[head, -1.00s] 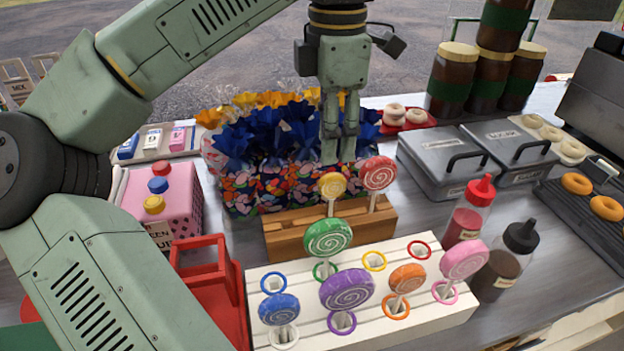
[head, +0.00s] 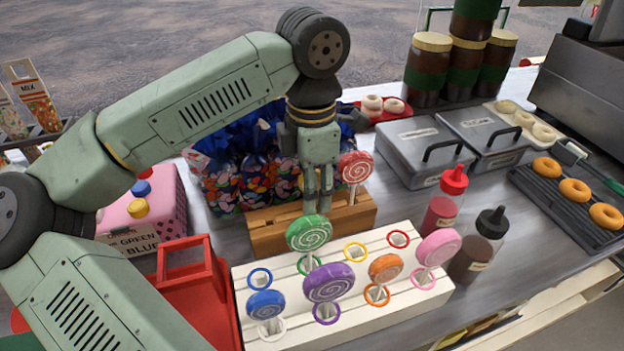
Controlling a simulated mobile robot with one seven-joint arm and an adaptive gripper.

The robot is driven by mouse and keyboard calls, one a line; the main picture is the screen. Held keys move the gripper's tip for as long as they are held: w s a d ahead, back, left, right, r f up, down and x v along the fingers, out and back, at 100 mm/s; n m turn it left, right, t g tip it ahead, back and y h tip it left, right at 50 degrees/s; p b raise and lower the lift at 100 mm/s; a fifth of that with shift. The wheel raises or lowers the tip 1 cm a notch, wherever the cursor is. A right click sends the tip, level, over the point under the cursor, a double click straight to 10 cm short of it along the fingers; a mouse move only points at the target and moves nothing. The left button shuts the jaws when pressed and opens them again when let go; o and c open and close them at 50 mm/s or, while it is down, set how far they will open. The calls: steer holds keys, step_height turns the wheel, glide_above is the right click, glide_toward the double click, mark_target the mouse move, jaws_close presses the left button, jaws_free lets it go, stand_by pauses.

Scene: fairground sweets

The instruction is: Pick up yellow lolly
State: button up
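A yellow ring (head: 355,251) marks an empty slot in the white rack (head: 400,310).
The green (head: 309,233), purple (head: 329,282), orange (head: 386,267), pink (head: 437,247) and blue (head: 266,304) lollies stand in the rack. Sauce bottles (head: 440,212) stand at right. A red stand (head: 190,290) is at left. Patterned sweet bags (head: 220,185) stand behind the block.

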steer(key=shift+c, duration=0.2)
jaws_close()
stand_by(0.4)
step_height(320, 180, up, 10)
steer(key=shift+r+b, duration=0.1)
steer(key=shift+b, duration=0.75)
